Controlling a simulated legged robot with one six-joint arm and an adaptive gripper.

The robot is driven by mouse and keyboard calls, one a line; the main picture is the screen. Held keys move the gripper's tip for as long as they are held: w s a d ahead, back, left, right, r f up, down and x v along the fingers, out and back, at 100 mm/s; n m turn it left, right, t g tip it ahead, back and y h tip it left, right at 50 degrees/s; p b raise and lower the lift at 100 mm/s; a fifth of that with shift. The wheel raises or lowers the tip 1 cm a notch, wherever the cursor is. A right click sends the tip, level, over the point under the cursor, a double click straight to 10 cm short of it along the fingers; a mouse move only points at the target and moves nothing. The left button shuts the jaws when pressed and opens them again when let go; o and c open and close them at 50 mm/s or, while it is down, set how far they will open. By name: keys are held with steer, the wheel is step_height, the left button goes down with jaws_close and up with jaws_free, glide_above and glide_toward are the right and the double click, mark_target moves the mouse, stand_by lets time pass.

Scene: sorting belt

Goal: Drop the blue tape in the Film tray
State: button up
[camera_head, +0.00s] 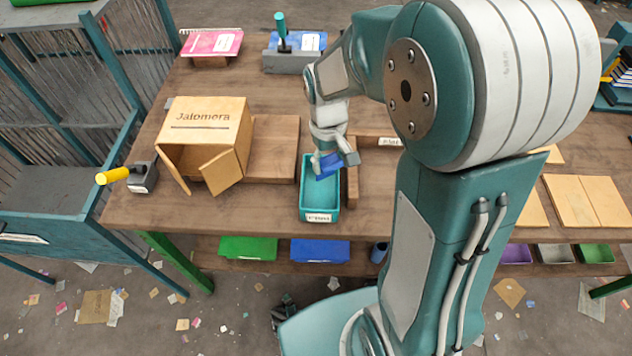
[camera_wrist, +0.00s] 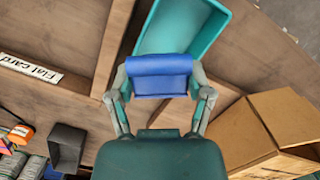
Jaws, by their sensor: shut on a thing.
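The blue tape (camera_head: 327,167) is held in my gripper (camera_head: 334,162), above the teal tray. In the wrist view the blue tape (camera_wrist: 159,72) spans the space between my two fingers (camera_wrist: 160,86), which are shut on its ends. The teal tray (camera_head: 319,203) stands on the wooden table with a white label on its front, too small to read surely. In the wrist view the tray (camera_wrist: 200,32) lies just beyond the tape, which hides part of it. The visible part of its floor looks empty.
An open cardboard box (camera_head: 210,128) stands left of the tray, its flap hanging out. Wooden dividers flank the tray, and a "Flat card" label (camera_wrist: 30,69) sits nearby. Flat card pieces (camera_head: 585,202) lie right.

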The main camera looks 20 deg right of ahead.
steer(key=shift+f, duration=2.9)
steer(key=o, duration=0.7)
steer(key=shift+o, duration=0.2)
steer(key=shift+r, duration=0.1)
steer(key=r, duration=0.4)
steer(key=w+r, duration=0.1)
steer(key=r, duration=0.6)
steer(key=shift+w+a+r, duration=0.15)
steer(key=shift+w+r, duration=0.1)
steer(key=shift+r, duration=0.05)
steer(key=s+r+m+t, duration=0.2)
steer(key=s+r+t, duration=0.5)
steer(key=s, duration=0.8)
step_height(320, 180, up, 3)
steer(key=shift+s+r, duration=0.1)
steer(key=shift+s, duration=0.05)
